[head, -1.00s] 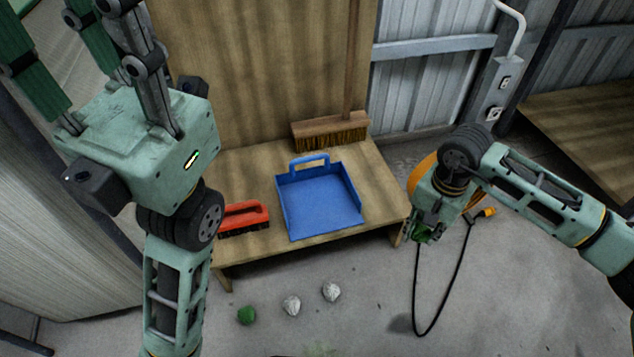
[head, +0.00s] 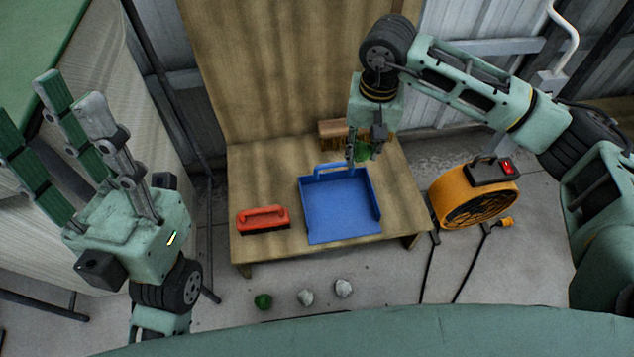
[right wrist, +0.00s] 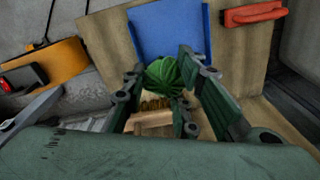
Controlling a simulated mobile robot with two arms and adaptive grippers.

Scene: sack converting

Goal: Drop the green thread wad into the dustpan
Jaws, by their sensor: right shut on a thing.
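My right gripper (head: 367,152) is shut on a green thread wad (head: 365,153), held in the air near the handle at the back of the blue dustpan (head: 341,207). In the right wrist view the ribbed wad (right wrist: 164,74) sits between the fingers (right wrist: 185,85), with part of the blue dustpan (right wrist: 170,30) beyond it. The dustpan lies on a low wooden bench and looks empty. A second green wad (head: 263,301) lies on the floor in front of the bench. My left gripper (head: 55,130) is raised at the left, fingers apart and empty.
A red brush (head: 263,219) lies left of the dustpan on the bench (head: 275,170). A broom head (head: 330,130) stands behind. Two pale wads (head: 305,297) (head: 343,288) lie on the floor. An orange fan (head: 478,195) with a black cable stands right of the bench.

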